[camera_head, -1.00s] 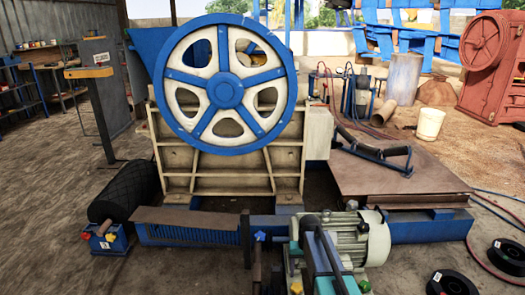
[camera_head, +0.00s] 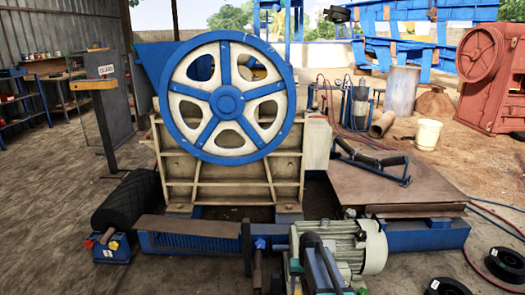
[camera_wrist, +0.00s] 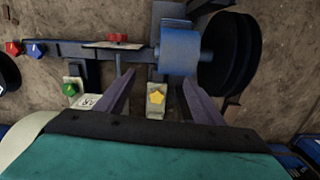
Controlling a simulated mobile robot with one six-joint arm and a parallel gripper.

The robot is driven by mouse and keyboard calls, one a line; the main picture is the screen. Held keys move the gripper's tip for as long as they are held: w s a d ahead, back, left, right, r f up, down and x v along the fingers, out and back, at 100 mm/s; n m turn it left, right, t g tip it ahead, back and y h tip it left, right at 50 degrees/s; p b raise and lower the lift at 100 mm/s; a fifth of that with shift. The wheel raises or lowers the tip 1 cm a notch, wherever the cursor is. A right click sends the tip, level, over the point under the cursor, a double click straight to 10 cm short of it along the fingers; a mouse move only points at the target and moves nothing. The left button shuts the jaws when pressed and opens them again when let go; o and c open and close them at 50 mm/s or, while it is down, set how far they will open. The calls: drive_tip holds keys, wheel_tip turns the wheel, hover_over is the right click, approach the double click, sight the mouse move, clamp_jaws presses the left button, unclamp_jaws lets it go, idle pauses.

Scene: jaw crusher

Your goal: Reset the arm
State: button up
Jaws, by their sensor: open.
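My gripper (camera_wrist: 158,80) shows in the wrist view, with two purple-grey fingers spread apart and nothing held between them. A pale block with a yellow star-shaped knob (camera_wrist: 157,97) appears between the fingers in the picture. How far it is from them I cannot tell. A green knob (camera_wrist: 69,89) is to the left of the left finger. A red knob (camera_wrist: 117,38) and a blue knob (camera_wrist: 36,49) are farther off. I cannot make out the gripper clearly in the head view.
The jaw crusher with its blue-rimmed flywheel (camera_head: 227,100) fills the middle. A grey-green motor (camera_head: 360,247) stands in front. Black rings (camera_head: 505,263) lie at the right. Bare floor (camera_head: 45,215) is at the left. A black wheel (camera_wrist: 232,65) is in the wrist view.

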drive_tip(key=shift+s+f, duration=0.15)
drive_tip(key=shift+s, duration=0.3)
drive_tip(key=s+f+g+p, duration=0.2)
drive_tip(key=s+p, duration=0.5)
drive_tip(key=s, duration=1.3)
drive_tip(key=s+f+g+p, duration=0.2)
drive_tip(key=s+p, duration=0.4)
drive_tip(key=s, duration=1.4)
drive_tip(key=shift+s+d+f+n+g+p, duration=0.25)
drive_tip(key=shift+s+n+g+p, duration=0.1)
drive_tip(key=shift+g, duration=0.15)
drive_tip(key=shift+r, duration=0.1)
